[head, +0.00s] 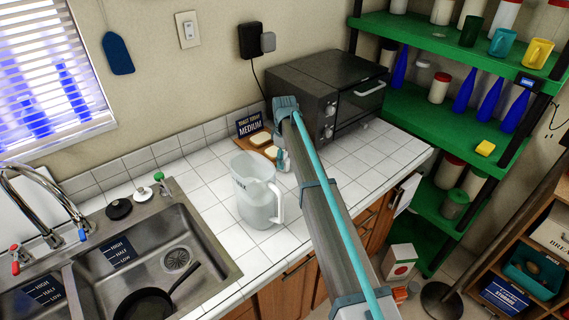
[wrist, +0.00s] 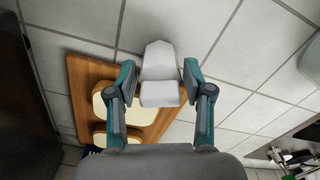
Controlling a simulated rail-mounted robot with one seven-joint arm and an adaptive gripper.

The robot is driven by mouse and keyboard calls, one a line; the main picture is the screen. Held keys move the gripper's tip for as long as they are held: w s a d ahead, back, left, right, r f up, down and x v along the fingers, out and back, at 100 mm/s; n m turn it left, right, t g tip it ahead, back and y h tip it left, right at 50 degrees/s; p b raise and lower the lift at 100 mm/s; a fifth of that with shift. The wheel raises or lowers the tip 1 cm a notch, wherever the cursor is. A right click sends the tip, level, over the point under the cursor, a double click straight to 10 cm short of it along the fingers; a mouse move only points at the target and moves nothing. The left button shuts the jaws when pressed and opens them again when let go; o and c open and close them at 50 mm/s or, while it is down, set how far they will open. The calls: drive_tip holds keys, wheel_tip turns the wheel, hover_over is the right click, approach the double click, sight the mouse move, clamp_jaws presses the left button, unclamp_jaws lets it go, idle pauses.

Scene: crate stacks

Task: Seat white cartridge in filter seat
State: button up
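The white cartridge (wrist: 160,94) is a small pale block with a narrower top, between the two fingers of my gripper (wrist: 160,80) in the wrist view. The fingers are very close to its sides; I cannot tell whether both touch it. In the head view, my gripper (head: 281,150) points down at the counter beside the toast board, with the cartridge (head: 285,164) partly hidden at its tips. I cannot tell whether the cartridge rests on the counter. A translucent pitcher (head: 257,207) marked MAX stands left of my gripper, handle to the right. A filter seat inside it cannot be made out.
A wooden board (wrist: 83,70) with bread slices (wrist: 112,103) lies close beside my gripper. A toaster oven (head: 300,92) stands behind. The sink (head: 190,225) is left of the pitcher. Tiled counter right of my gripper is clear.

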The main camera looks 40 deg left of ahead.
drive_tip(key=c, duration=0.7)
drive_tip(key=shift+r, duration=0.15)
